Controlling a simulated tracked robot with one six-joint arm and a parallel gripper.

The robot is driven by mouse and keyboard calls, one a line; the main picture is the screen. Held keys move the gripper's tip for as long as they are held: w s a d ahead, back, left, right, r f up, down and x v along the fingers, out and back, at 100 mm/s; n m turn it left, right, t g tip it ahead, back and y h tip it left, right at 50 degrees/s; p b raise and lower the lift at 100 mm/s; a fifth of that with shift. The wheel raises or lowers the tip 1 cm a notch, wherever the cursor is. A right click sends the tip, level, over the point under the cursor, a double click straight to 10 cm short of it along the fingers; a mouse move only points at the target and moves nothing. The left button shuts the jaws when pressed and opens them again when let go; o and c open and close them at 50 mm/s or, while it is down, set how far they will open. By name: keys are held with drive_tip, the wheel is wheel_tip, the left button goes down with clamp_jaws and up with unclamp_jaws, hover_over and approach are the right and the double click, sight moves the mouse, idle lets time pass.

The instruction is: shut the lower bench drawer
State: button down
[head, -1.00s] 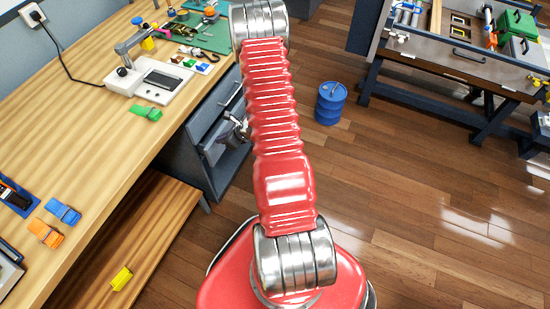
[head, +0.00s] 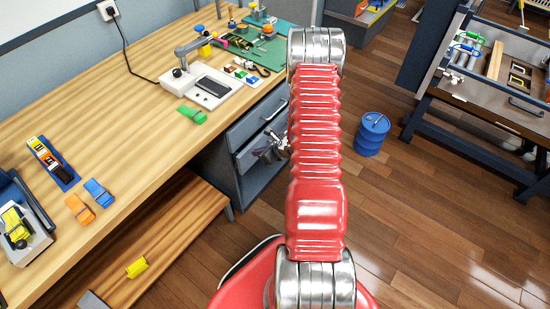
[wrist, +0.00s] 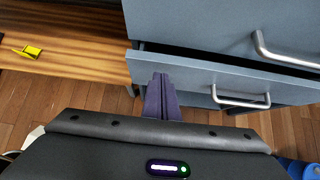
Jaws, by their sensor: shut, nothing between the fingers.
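The lower bench drawer (wrist: 195,76) has a grey-blue front and a silver bar handle (wrist: 241,97) in the wrist view. A dark gap shows along its top edge, so it stands partly open. The upper drawer (wrist: 215,25) is above it. My gripper (wrist: 161,80) is shut and empty, its dark fingers in front of the left part of the lower drawer front, left of the handle. I cannot tell whether they touch it. In the head view the drawer unit (head: 262,186) is under the bench, and my arm partly hides it and the gripper.
The wooden workbench (head: 130,120) carries a soldering stand, clips and tools. A low wooden shelf (head: 175,235) with a yellow clip (head: 137,267) lies left of the drawers. A blue drum (head: 372,134) and another table (head: 480,110) stand right. Floor between is clear.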

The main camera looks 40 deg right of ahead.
drive_tip(key=s+f+v, duration=0.1)
drive_tip(key=v, duration=1)
drive_tip(key=shift+s+d, duration=0.2)
drive_tip(key=shift+s, duration=0.1)
drive_tip(key=c, duration=2.5)
unclamp_jaws()
drive_tip(key=shift+r, duration=0.1)
